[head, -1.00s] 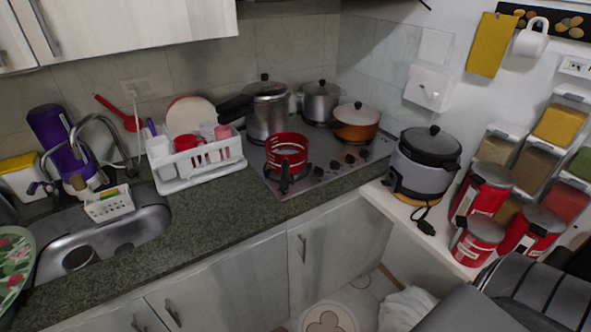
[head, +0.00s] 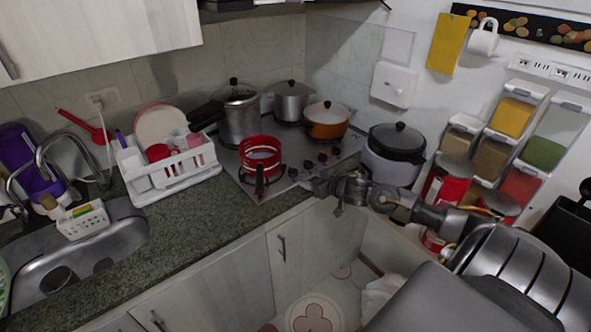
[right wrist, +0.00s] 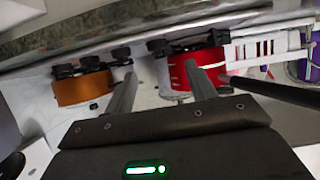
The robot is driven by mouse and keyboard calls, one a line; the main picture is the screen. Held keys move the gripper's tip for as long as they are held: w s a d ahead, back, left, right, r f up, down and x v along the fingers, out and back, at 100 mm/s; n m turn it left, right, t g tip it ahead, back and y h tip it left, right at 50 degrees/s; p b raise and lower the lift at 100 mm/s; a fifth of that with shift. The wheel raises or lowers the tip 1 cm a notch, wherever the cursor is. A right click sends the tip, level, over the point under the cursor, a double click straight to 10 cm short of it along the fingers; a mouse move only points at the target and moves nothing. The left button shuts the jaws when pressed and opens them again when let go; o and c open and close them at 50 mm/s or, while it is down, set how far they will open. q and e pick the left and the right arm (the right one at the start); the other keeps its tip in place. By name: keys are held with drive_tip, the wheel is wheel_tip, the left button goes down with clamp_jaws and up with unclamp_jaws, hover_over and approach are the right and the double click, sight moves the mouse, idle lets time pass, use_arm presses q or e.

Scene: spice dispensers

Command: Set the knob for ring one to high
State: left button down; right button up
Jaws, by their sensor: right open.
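The steel cooktop (head: 290,184) is set in the counter, with several black knobs (head: 322,158) along its right side. Their markings and settings are too small to read. I cannot tell which knob is for ring one. A red pot (head: 260,158) stands front left on the cooktop and an orange pot (head: 326,122) at the back right. My right gripper (head: 322,194) is by the cooktop's front right corner, short of the knobs. In the right wrist view its two fingers (right wrist: 160,90) are apart with nothing held. My left gripper is out of view.
A rice cooker (head: 396,150) stands right of the cooktop, behind my right forearm. Red canisters (head: 447,180) are close to that arm. A pressure cooker (head: 240,115) and a steel pot (head: 292,102) stand at the back. A white dish rack (head: 170,178) is at left.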

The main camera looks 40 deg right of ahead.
sight(295, 170)
drive_tip(key=shift+w+d+r, duration=0.4)
drive_tip(key=shift+w+r, duration=0.05)
drive_tip(key=shift+w, duration=0.25)
drive_tip(key=p+x, duration=0.1)
drive_tip(key=x, duration=0.9)
